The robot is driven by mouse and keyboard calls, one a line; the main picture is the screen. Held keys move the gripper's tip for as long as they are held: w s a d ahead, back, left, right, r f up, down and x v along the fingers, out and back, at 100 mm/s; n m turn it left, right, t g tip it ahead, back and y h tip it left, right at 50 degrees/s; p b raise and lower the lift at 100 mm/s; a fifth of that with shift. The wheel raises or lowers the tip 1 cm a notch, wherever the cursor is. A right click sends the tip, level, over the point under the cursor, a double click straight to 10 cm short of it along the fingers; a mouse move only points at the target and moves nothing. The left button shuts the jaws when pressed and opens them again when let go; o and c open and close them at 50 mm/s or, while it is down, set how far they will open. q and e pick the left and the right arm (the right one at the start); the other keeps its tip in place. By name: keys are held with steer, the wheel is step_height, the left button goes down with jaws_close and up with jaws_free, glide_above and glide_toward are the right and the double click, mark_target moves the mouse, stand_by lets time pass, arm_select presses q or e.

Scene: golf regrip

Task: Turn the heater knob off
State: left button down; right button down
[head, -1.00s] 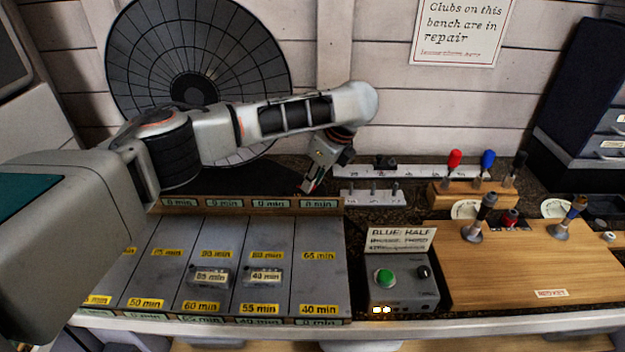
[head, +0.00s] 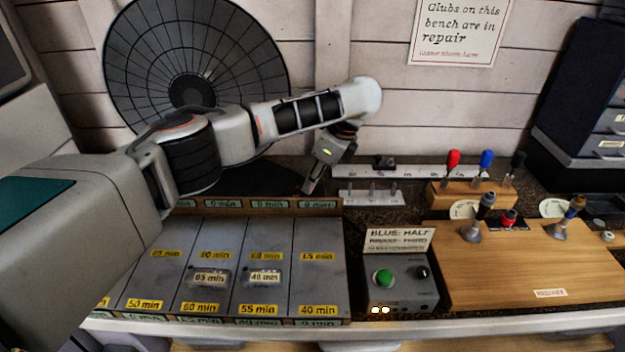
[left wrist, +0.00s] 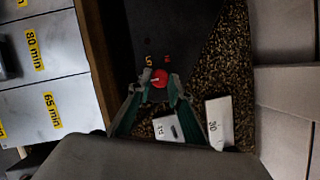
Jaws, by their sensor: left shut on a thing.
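The heater knob (left wrist: 160,76) shows in the left wrist view as a small red disc with a pale mark, on a dark panel (left wrist: 170,25). Small orange and red markings sit beside it, too small to read surely. My left gripper (head: 308,189) points down at the back of the bench in the head view. In the left wrist view its fingertips (left wrist: 160,82) are on both sides of the knob, shut on it. The knob is hidden in the head view. My right gripper is not in view.
Grey slabs with yellow minute labels (head: 317,275) lie in front of my left gripper. A grey box with a green button (head: 383,277) stands to their right. A pale rack (head: 372,198) is close to the gripper's right. A wooden board (head: 530,275) lies farther right.

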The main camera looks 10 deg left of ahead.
arm_select(q)
steer(key=c, duration=1.8)
jaws_free()
steer(key=shift+f, duration=0.15)
steer(key=shift+a, duration=0.1)
steer(key=v, duration=1.2)
steer(key=shift+s, duration=0.1)
